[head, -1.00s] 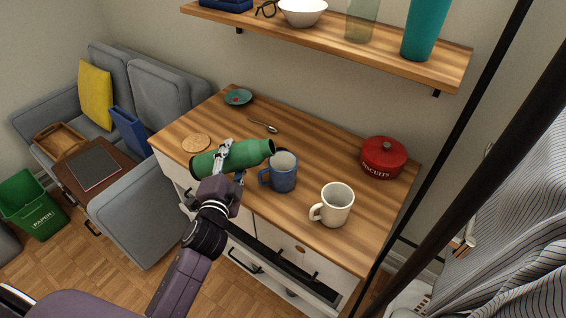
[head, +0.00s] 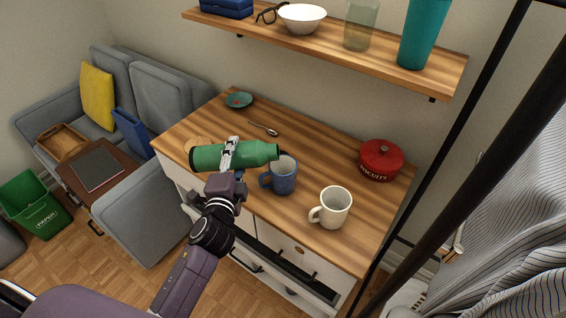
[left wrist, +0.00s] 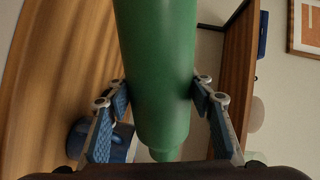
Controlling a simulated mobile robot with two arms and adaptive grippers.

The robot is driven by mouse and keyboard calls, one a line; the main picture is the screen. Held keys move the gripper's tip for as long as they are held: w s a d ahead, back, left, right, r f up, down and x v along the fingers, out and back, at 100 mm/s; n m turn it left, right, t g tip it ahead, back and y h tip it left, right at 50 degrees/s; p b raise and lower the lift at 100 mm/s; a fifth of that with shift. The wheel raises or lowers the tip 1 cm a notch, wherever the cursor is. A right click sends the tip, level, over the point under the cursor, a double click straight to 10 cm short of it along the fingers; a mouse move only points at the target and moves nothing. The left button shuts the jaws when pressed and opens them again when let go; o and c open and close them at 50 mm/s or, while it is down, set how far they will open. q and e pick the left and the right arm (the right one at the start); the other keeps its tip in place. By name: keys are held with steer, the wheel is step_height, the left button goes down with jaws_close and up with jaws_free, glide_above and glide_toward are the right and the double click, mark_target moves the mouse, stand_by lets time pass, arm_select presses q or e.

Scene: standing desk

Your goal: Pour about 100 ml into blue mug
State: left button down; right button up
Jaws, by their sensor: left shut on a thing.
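My left gripper (head: 230,153) is shut around the middle of a green bottle (head: 205,158) and holds it above the desk. The bottle lies nearly level, its dark mouth pointing right. The mouth is at the rim of the blue mug (head: 283,180) in the picture; its exact height above the rim is hard to tell. The mug stands upright, handle to the left, its inside partly hidden. No liquid stream is visible. In the left wrist view the bottle (left wrist: 158,70) sits between both fingers (left wrist: 160,95), with the blue mug (left wrist: 118,150) partly behind the left finger. My right gripper is out of view.
A cream mug (head: 333,208) stands right of the blue one. A red biscuit tin (head: 381,160), a spoon (head: 264,129) and a teal dish (head: 239,100) lie farther back. A coaster (head: 197,143) is partly behind the bottle. A shelf (head: 350,52) hangs above.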

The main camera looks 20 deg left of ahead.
arm_select(q)
steer(key=shift+r+m+p, duration=0.3)
steer(key=shift+r+p, duration=0.1)
steer(key=shift+r, duration=0.15)
steer(key=shift+a, duration=0.25)
steer(key=shift+s+a, duration=0.1)
steer(key=shift+r+m+p, duration=0.3)
steer(key=shift+p, duration=0.1)
stand_by(1.4)
